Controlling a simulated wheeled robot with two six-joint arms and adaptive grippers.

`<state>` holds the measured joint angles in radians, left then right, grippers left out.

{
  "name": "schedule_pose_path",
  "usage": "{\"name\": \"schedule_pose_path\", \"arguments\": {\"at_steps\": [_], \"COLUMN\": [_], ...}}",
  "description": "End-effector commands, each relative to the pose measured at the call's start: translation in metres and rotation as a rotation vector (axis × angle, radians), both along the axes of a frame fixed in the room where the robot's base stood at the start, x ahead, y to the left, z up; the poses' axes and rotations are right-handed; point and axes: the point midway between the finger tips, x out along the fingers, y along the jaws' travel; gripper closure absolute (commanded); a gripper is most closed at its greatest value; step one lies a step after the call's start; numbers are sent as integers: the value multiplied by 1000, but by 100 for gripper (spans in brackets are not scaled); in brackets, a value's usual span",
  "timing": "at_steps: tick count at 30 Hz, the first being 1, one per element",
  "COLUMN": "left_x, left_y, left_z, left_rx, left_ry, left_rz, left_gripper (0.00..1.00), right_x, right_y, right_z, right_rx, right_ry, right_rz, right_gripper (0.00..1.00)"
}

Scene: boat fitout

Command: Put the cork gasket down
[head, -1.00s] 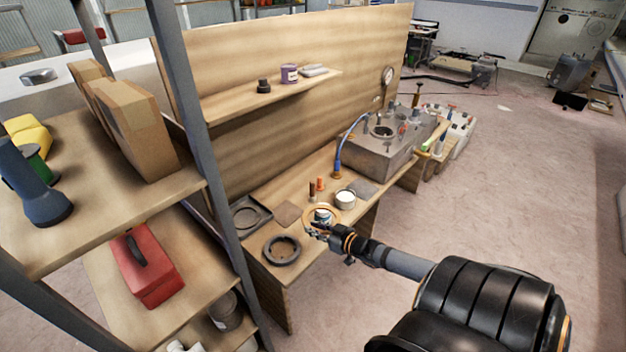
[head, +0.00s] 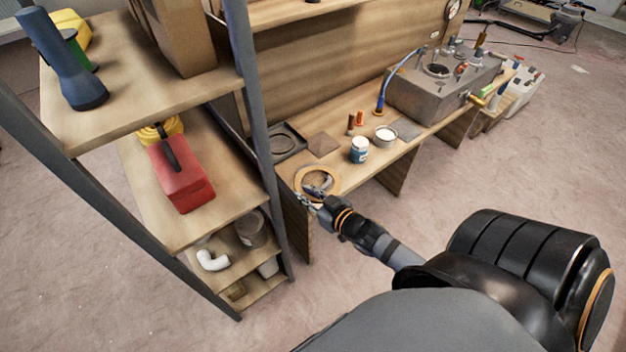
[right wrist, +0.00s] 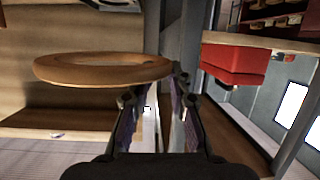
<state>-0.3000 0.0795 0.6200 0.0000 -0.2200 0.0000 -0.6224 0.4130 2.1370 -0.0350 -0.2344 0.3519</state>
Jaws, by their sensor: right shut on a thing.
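The cork gasket (head: 335,172) is a flat tan ring at the near left end of the workbench in the head view. My right gripper (head: 309,199) is shut on its near edge. The gasket is over the place where a dark ring lay, and it largely hides that ring. I cannot tell whether the gasket touches what is below it. In the right wrist view the gasket (right wrist: 75,68) appears nearly edge-on, extending left from the fingertips (right wrist: 158,92). My left gripper is not in view.
The workbench (head: 345,120) also holds a black square tray (head: 296,136), a brown square sheet (head: 322,144), a blue-and-white jar (head: 359,150), an open tin (head: 386,134) and a grey metal box (head: 425,95). A shelf rack with a red toolbox (head: 185,180) stands close at left.

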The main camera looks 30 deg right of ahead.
Motion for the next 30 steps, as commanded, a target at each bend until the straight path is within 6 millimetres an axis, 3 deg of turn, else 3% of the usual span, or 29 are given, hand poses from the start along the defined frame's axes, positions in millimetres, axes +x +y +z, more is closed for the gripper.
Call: {"name": "schedule_pose_path", "arguments": {"at_steps": [6,15,19,30], "left_x": [0,0,0,0], "left_y": [0,0,0,0], "left_z": [-5,-48,-72,-89], "left_rx": [0,0,0,0], "left_ry": [0,1,1,0], "left_rz": [0,0,0,0], "left_gripper": [60,60,60,60], "right_x": [8,82,101,120], "right_y": [-3,-44,-54,-65], "right_z": [-4,-46,-76,-97], "right_rx": [-4,-2,-1,-3], "right_ry": [-3,-5,-3,-1], "right_rz": [-2,-3,-4,-2], "right_gripper": [100,100,100,100]}}
